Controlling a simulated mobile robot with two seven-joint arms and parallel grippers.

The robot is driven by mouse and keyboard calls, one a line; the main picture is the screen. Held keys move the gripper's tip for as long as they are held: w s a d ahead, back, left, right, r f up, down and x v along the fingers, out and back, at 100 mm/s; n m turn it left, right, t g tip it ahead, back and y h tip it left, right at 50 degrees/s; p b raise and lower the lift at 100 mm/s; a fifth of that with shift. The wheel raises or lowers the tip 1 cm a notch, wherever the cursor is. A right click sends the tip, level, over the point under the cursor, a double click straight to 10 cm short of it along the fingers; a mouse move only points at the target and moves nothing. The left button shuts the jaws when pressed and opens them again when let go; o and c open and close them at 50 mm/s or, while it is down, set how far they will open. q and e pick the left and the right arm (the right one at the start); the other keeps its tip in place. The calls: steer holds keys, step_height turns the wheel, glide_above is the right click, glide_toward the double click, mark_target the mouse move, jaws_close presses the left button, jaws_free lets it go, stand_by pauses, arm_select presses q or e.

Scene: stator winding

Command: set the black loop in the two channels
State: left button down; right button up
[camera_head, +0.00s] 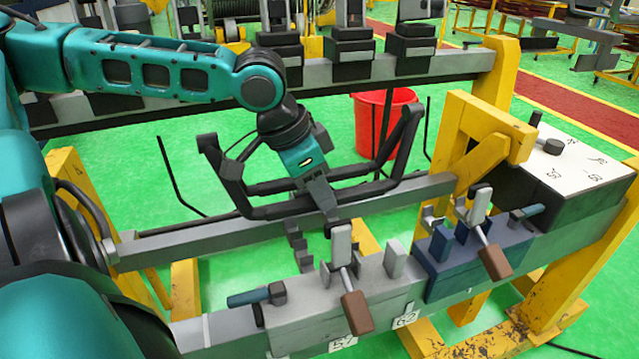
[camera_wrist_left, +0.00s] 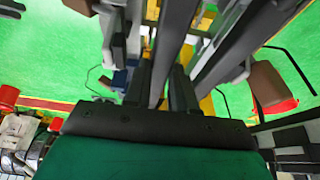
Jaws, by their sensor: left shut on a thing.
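The black loop (camera_head: 385,186) is a bent dark bar with both ends angled up, hanging behind the two clamp fixtures in the head view. My left gripper (camera_head: 328,208) reaches down over its near side and is shut on it. In the left wrist view a dark bar runs between the fingers (camera_wrist_left: 163,88). The grey fixture (camera_head: 305,303) stands at front centre, and the blue fixture (camera_head: 462,262) is to its right. Each has upright blocks and a brown-handled clamp. The loop appears apart from both fixtures; their channels are partly hidden. My right gripper is out of view.
A yellow frame (camera_head: 481,133) with a grey crossbeam surrounds the work area. A black box with a white top (camera_head: 588,160) stands at the right. A red bucket (camera_head: 372,126) is behind the loop. More clamp fixtures line the back rail. Green floor shows between the rails.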

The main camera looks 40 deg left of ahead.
mark_target(319, 210)
arm_select(q)
step_height(319, 210, down, 4)
steer(key=b, duration=0.4)
steer(key=shift+f, duration=0.1)
steer(key=shift+f+b, duration=0.15)
steer(key=shift+b, duration=0.4)
steer(key=shift+f+p, duration=0.2)
steer(key=shift+p, duration=0.1)
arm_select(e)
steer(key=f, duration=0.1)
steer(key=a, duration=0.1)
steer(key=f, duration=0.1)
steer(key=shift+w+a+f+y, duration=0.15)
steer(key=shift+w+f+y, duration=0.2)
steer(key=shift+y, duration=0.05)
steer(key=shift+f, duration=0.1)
arm_select(q)
steer(key=shift+p, duration=0.3)
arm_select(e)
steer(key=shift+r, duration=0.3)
